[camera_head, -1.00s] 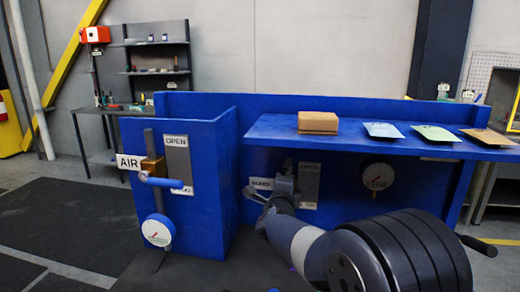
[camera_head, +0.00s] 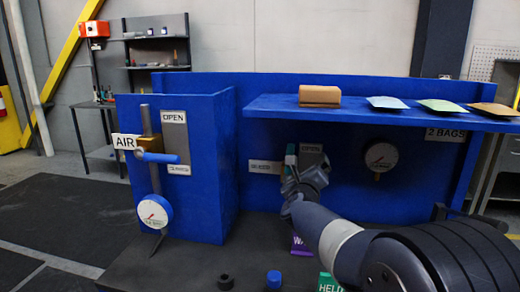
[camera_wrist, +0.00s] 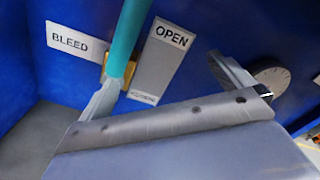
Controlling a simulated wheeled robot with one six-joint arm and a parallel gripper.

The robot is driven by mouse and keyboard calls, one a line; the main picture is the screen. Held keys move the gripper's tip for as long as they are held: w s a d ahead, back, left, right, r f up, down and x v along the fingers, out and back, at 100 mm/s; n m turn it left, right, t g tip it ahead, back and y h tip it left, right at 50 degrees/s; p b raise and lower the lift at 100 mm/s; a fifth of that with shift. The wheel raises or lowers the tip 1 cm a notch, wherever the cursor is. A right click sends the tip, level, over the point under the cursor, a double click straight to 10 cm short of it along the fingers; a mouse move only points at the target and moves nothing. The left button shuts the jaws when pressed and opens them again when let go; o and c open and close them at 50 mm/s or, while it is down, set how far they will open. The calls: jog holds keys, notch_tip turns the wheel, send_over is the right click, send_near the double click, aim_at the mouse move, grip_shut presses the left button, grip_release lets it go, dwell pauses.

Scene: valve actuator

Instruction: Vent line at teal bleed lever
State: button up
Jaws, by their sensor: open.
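The teal bleed lever (camera_wrist: 125,38) runs from the top edge of the wrist view down to a brass-coloured fitting (camera_wrist: 108,72). A small teal part of it also shows in the head view (camera_head: 290,153), above my gripper (camera_head: 297,184). My gripper is open in the wrist view (camera_wrist: 165,70). Its left finger overlaps the lever's lower end in the picture; I cannot tell whether they touch. The right finger is well to the right, near a gauge. A BLEED label (camera_wrist: 76,42) is left of the lever and an OPEN plate (camera_wrist: 160,58) is right of it.
A blue-handled AIR valve (camera_head: 158,157) and a gauge (camera_head: 154,212) are on the left blue panel. A second gauge (camera_head: 380,156) is right of my gripper. The blue shelf (camera_head: 275,104) overhangs it, carrying a brown box (camera_head: 320,96) and several flat packets.

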jog(key=f+m+b, duration=0.1)
jog(key=m, duration=0.1)
jog(key=d+f+m, duration=0.1)
jog(key=f+m, duration=0.1)
jog(key=m, duration=0.1)
jog(key=s+d+f+m+b, duration=0.1)
jog(key=m, duration=0.2)
jog(key=shift+f+b, duration=0.25)
jog(key=shift+b, duration=0.1)
jog(key=shift+s, duration=0.1)
dwell(0.4)
